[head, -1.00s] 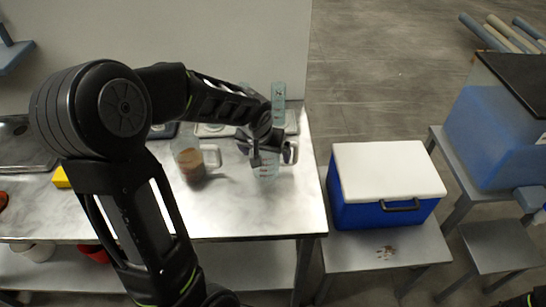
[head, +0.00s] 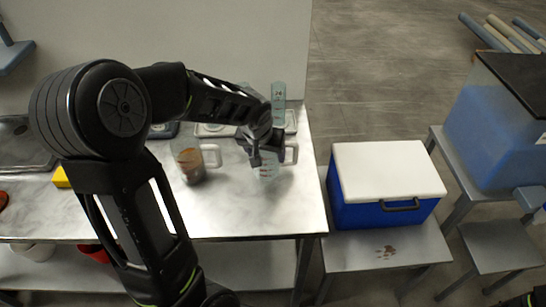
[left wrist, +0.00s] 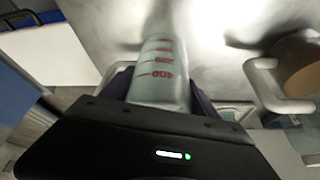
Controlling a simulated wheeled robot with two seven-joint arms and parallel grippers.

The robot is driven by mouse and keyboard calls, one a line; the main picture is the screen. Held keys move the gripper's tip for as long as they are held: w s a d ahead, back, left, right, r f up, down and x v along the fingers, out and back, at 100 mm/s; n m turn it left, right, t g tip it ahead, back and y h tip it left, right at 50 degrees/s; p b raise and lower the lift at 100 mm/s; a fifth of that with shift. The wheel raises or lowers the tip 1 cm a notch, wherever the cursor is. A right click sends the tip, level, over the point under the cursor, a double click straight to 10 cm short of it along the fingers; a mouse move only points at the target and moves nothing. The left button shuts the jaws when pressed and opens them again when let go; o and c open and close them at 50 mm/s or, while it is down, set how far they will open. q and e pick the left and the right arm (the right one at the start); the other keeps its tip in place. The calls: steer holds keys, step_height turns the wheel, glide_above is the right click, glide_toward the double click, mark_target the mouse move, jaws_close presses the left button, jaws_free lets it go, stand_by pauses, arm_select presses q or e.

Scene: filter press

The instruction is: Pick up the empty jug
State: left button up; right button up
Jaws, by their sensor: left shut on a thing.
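The empty jug (head: 268,171) is clear with red markings and a pale handle (head: 292,155). It is upright near the right end of the metal table. My left gripper (head: 264,153) is shut on it from above and behind, partly hiding it. In the left wrist view the jug's clear wall with red marks (left wrist: 160,72) sits between the dark fingers (left wrist: 160,88). I cannot tell whether its base touches the table. A second jug (head: 188,160) with brown liquid and a pale handle stands to the left.
A clear marked container (head: 278,102) stands at the back of the table (head: 240,212), beside flat pale devices (head: 213,130). A blue cooler with a white lid (head: 388,172) is on a lower stand to the right. The table front is clear.

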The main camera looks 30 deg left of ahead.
arm_select(q)
steer(key=shift+r, duration=0.15)
steer(key=shift+c, duration=0.3)
step_height(320, 180, up, 10)
steer(key=shift+b, duration=0.4)
steer(key=shift+f, duration=0.2)
